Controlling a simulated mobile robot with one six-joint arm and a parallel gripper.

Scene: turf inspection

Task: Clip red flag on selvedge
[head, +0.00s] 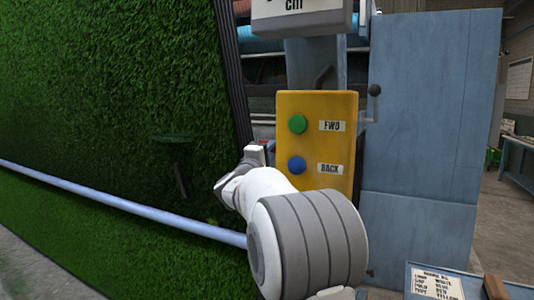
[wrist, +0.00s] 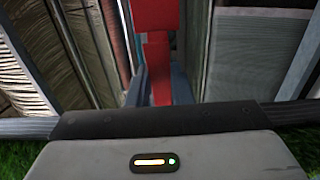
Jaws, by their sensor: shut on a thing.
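The red flag (wrist: 155,60) shows in the wrist view as a broad red piece at the top with a narrower red stem below it. My gripper (wrist: 155,120) is shut on it; the fingertips are hard to make out. In the head view my gripper (head: 254,156) is beside the right edge of the green turf (head: 110,80), mostly hidden behind my wrist. The dark selvedge (head: 234,75) runs down that edge. I cannot tell whether the flag touches it.
A yellow panel (head: 325,150) with a green button (head: 297,124) and a blue button (head: 296,165) stands close right of my gripper. A blue cabinet (head: 425,110) is behind it. A pale bar (head: 110,203) crosses the turf. A label board (head: 437,283) is at lower right.

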